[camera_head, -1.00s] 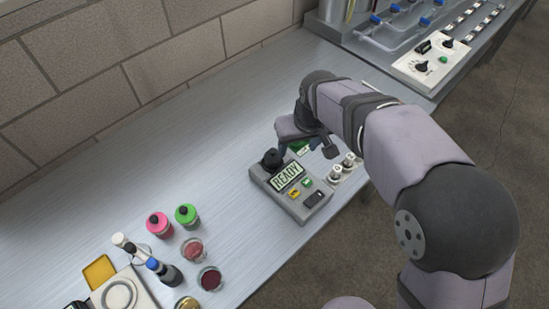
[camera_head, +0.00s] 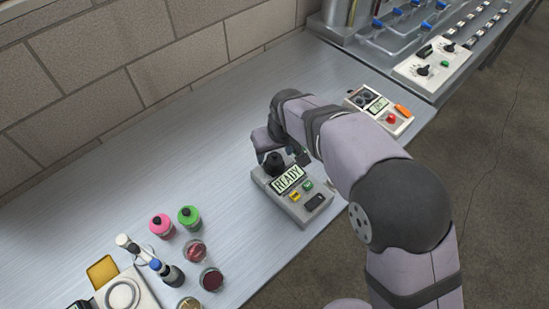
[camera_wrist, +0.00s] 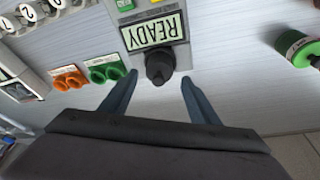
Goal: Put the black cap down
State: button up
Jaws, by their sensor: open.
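A black, knob-like piece (camera_head: 273,162), which looks like the black cap, stands on the far end of the grey box (camera_head: 302,212) with the READY display. In the wrist view the same black piece (camera_wrist: 159,67) lies just ahead of and between my fingertips, with a gap on both sides. I cannot tell whether it is loose or fixed to the box. My gripper (camera_wrist: 158,77) is open and holds nothing. In the head view my arm's end is just behind the box, and the fingers are mostly hidden.
A pink-capped bottle (camera_head: 161,225), a green-capped bottle (camera_head: 188,216) and jars (camera_head: 211,280) stand to the left. A white device with a red button (camera_head: 391,118) stands at the right. Orange cups (camera_wrist: 70,77) and green cups (camera_wrist: 108,70) show in the wrist view. The bench toward the wall is clear.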

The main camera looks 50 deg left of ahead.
aim_at(275, 155)
jog(key=shift+p+x, duration=0.65)
jog(key=shift+x, duration=1.3)
jog(key=shift+w+d, duration=0.1)
jog(key=shift+c, duration=0.7)
jog(key=c, duration=1)
notch_tip(275, 155, up, 10)
jog(key=b, duration=0.2)
jog(key=shift+b, duration=0.4)
jog(key=shift+w+d+f+m+t+h+b, duration=0.2)
jog(key=shift+w+d+f+m, duration=0.7)
jog(key=shift+w, duration=1.75)
jog(key=shift+w+d+f+m+t+h+b, duration=0.15)
jog(key=shift+w+d+f+m, duration=0.75)
jog(key=shift+w, duration=1.75)
jog(key=shift+w+d+f+m+t+h+b, duration=0.2)
jog(key=shift+w+d+f+m, duration=0.35)
jog(key=shift+w+d, duration=1.4)
